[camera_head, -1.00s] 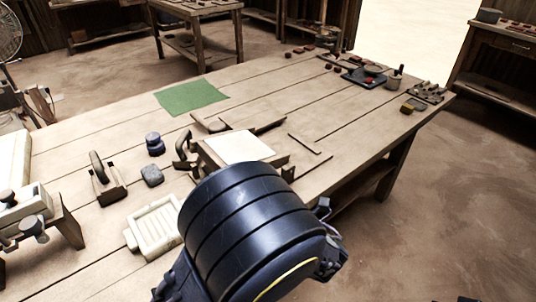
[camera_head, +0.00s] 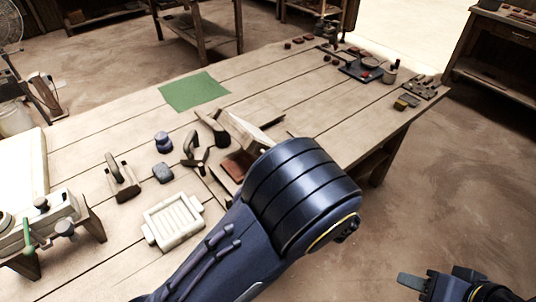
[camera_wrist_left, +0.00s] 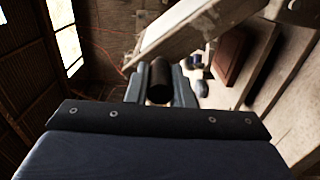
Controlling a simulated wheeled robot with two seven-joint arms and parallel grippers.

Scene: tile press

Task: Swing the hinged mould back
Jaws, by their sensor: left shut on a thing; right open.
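The hinged mould (camera_head: 252,128) stands tilted up on the bench, its pale face seen at a slant in the head view. A reddish-brown tile (camera_head: 238,165) lies on the base below it. In the left wrist view the mould's wooden frame (camera_wrist_left: 185,32) slopes across the top, and the tile (camera_wrist_left: 229,55) shows to its right. My left gripper (camera_wrist_left: 160,88) is shut on a dark round handle (camera_wrist_left: 160,72); in the head view my left arm hides it. My right gripper (camera_head: 428,284) is open and empty at the bottom right, clear of the bench.
A green mat (camera_head: 194,91) lies behind the mould. A white ribbed tray (camera_head: 174,222), a grey block (camera_head: 163,173), a blue-grey knobbed object (camera_head: 163,142) and a handled tool (camera_head: 121,177) stand to the left. Small items crowd the far right end.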

